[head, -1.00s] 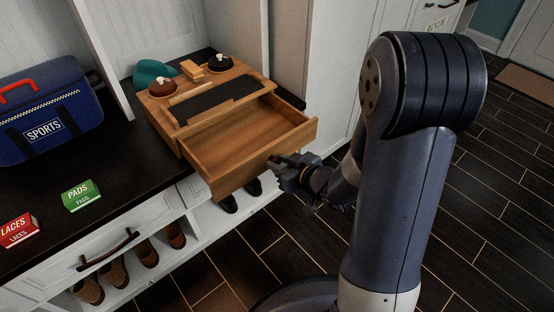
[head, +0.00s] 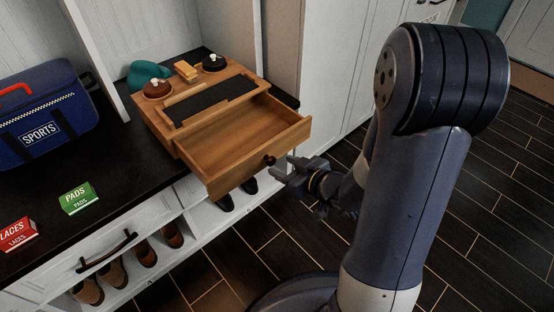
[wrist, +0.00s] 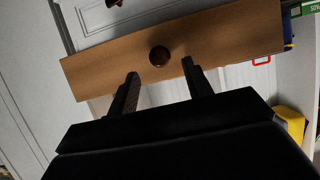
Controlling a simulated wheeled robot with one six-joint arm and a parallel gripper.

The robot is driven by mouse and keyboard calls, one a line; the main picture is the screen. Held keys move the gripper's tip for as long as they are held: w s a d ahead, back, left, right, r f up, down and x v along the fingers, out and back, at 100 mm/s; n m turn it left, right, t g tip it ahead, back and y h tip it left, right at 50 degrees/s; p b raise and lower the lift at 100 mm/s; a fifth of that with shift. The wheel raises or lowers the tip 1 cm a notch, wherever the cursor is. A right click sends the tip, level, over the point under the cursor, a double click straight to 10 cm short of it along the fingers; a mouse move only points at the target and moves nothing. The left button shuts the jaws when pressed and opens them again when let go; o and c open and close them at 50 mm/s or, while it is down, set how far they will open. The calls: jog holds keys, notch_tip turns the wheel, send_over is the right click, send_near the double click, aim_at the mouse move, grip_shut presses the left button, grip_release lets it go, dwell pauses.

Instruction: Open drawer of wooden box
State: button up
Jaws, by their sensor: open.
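The wooden box (head: 165,120) stands on the dark bench top, with its drawer (head: 228,140) pulled far out and its inside showing empty. The drawer's round dark knob (head: 270,160) is on the front panel; in the wrist view the knob (wrist: 159,56) is just beyond the fingertips, between their lines. My gripper (head: 285,170) is open and empty, a little in front of the knob and apart from it. Its two fingers (wrist: 160,82) show in the wrist view with clear space between them.
On the box are brushes and a dark strip (head: 212,100). A blue sports bag (head: 45,125), a green PADS box (head: 78,197) and a red LACES box (head: 17,235) are on the bench at left. Shoes (head: 145,250) sit below. Open floor lies at right.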

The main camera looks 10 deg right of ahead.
aim_at(273, 160)
jog(key=p+v, duration=0.1)
jog(key=v, duration=0.5)
jog(key=shift+p, duration=0.35)
jog(key=shift+s+d, duration=0.1)
jog(key=b+x, duration=0.3)
jog(key=x, duration=0.7)
jog(key=shift+s+b, duration=0.1)
jog(key=shift+b, duration=0.25)
jog(key=shift+w+a+f, duration=0.1)
jog(key=shift+w+a, duration=0.4)
jog(key=shift+w, duration=0.2)
